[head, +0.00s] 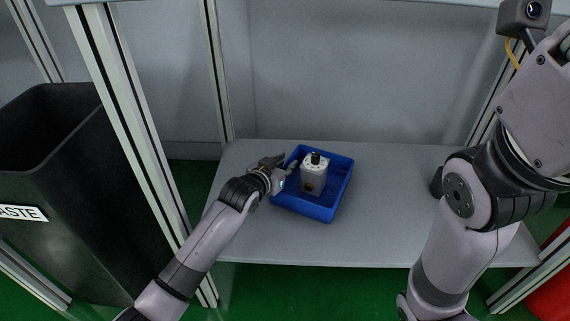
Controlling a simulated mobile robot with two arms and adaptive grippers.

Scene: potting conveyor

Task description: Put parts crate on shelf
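The blue parts crate (318,211) rests on the grey shelf (400,238), left of the shelf's middle. A light grey motor-like part with a black top (313,176) stands upright inside it. My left gripper (287,167) is at the crate's left wall, with its fingers close to the rim. The fingers are small here, and I cannot tell whether they grip the wall or are only beside it. My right arm fills the right side of the view, and its gripper is not visible.
A black waste bin (75,190) stands left of the shelf frame. Metal uprights (130,110) frame the shelf on both sides. The shelf surface right of the crate is clear up to my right arm. A red object (552,285) shows at the lower right.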

